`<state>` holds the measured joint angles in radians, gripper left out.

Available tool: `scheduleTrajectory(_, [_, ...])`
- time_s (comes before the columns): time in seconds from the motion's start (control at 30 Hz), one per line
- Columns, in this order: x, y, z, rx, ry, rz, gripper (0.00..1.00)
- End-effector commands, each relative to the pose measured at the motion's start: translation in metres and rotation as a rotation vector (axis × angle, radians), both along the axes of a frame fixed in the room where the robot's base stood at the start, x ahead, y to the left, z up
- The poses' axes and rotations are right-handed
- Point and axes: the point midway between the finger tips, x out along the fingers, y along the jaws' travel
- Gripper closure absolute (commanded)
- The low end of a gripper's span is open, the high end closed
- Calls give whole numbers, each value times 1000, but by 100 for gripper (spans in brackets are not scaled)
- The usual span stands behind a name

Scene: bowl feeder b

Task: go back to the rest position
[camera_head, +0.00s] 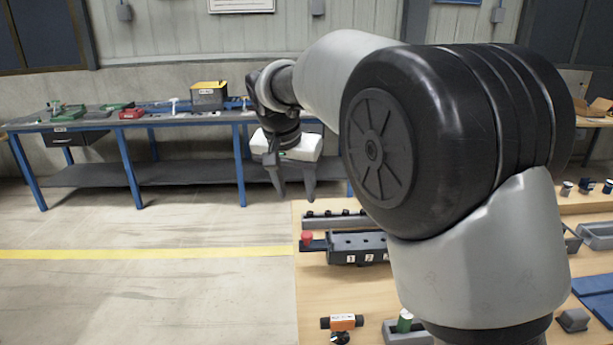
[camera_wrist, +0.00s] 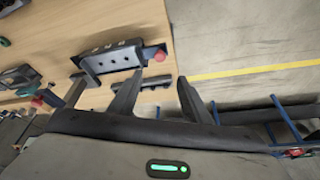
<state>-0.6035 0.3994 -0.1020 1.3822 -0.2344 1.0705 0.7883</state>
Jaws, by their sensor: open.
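My gripper (camera_head: 291,185) hangs at the end of my raised arm in the head view, fingers pointing down, just off the far left edge of the wooden table. In the wrist view my gripper (camera_wrist: 158,100) shows two dark fingers spread apart with nothing between them. The wooden table (camera_head: 340,295) is partly hidden behind my arm. On it a dark block with numbered places (camera_head: 352,248) stands near the left edge, and it also shows in the wrist view (camera_wrist: 112,60). A red knob (camera_head: 306,238) sits at its left end.
A blue-framed workbench (camera_head: 90,125) with several tools stands along the back wall. A black rail (camera_head: 335,219) lies behind the numbered block. An orange-and-black part (camera_head: 342,322) and a green-topped item (camera_head: 404,320) are at the front. The floor (camera_head: 130,300) at left is clear.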

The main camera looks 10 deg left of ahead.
Motion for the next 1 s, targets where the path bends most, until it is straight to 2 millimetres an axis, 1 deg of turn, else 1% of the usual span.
scheduleTrajectory(0.03, [-4, -13, 13, 6, -3, -2, 56])
scheduleTrajectory(0.07, [-7, -22, 20, 9, -4, 1, 56])
scheduleTrajectory(0.17, [-29, -61, 48, 23, -1, 14, 56])
scheduleTrajectory(0.2, [-41, -78, 59, 28, -1, 23, 56])
scheduleTrajectory(0.27, [-61, -104, 73, 35, -4, 38, 56])
scheduleTrajectory(0.3, [-76, -120, 81, 37, -6, 50, 56])
scheduleTrajectory(0.37, [-99, -142, 92, 42, -12, 66, 56])
scheduleTrajectory(0.4, [-114, -156, 97, 44, -18, 77, 56])
scheduleTrajectory(0.47, [-139, -175, 103, 44, -26, 92, 56])
scheduleTrajectory(0.5, [-155, -186, 106, 42, -33, 103, 56])
scheduleTrajectory(0.57, [-180, -201, 108, 39, -44, 119, 56])
scheduleTrajectory(0.6, [-197, -210, 108, 36, -52, 128, 56])
scheduleTrajectory(0.7, [-234, -228, 104, 23, -72, 150, 56])
scheduleTrajectory(0.8, [-263, -238, 96, 7, -87, 167, 56])
scheduleTrajectory(0.9, [-282, -244, 87, -4, -97, 179, 56])
scheduleTrajectory(1.0, [-291, -247, 82, -13, -103, 186, 56])
